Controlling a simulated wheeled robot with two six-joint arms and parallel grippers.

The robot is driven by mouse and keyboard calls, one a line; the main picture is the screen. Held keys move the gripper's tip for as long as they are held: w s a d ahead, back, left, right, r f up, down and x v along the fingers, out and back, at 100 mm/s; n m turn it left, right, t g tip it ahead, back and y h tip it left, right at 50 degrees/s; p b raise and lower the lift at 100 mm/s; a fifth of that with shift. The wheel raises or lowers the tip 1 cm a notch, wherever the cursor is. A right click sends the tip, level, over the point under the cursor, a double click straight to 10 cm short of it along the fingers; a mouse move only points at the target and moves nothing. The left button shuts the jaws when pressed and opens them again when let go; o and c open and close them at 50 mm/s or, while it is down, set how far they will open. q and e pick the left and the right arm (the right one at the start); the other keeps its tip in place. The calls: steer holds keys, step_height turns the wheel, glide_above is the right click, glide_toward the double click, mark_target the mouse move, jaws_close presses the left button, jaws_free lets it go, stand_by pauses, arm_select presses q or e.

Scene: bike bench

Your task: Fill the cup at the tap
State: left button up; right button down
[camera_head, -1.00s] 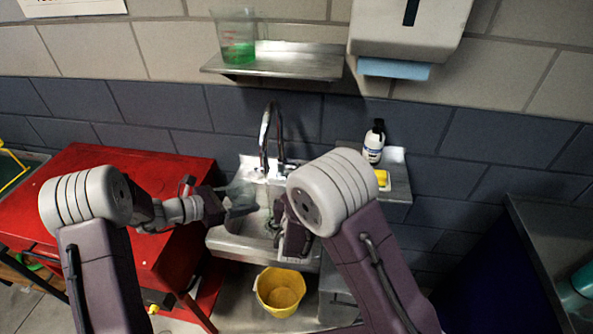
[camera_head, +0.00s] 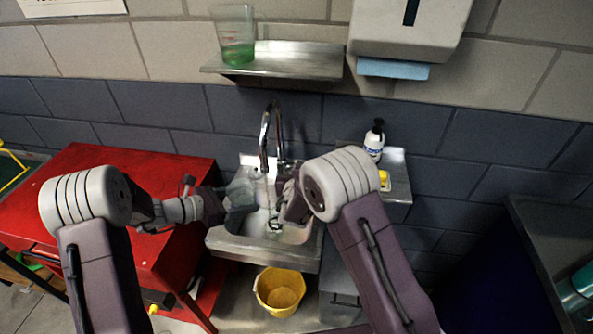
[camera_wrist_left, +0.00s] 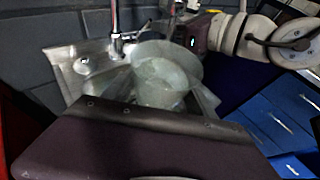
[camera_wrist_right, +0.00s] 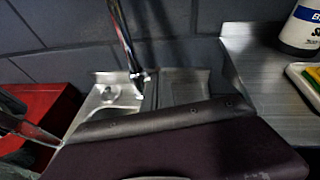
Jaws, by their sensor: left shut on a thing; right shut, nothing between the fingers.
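A clear, see-through cup (camera_head: 240,191) is held upright or nearly so by my left gripper (camera_head: 226,202) over the left part of the sink (camera_head: 265,255). The cup (camera_wrist_left: 165,72) shows large in the left wrist view, with the sink behind it. The chrome tap (camera_head: 267,135) arches over the basin, and the cup is just left of its spout. A thin pale streak shows below the spout; I cannot tell if it is running water. My right gripper (camera_head: 291,203) is shut and empty, right of the tap over the basin. Its fingertips are partly hidden by my arm.
A measuring beaker with green liquid (camera_head: 236,45) stands on the wall shelf (camera_head: 285,60) above. A white bottle (camera_head: 374,142) and yellow sponge (camera_head: 383,178) sit on the right side shelf. A red cabinet (camera_head: 150,165) stands left; a yellow bucket (camera_head: 280,290) is below the sink.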

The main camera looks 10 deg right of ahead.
steer(key=w+d+r+g, duration=0.2)
steer(key=w+r, duration=0.2)
steer(key=w, duration=0.3)
steer(key=shift+r+g+y, duration=0.25)
steer(key=shift+g+y, duration=0.15)
steer(key=shift+d, duration=0.1)
stand_by(0.3)
arm_select(q)
steer(key=shift+w, duration=0.1)
arm_select(e)
steer(key=d+r+v, duration=0.1)
steer(key=v, duration=1.2)
steer(key=shift+w+a+r, duration=0.2)
steer(key=shift+w+r, duration=0.05)
steer(key=shift+w, duration=0.2)
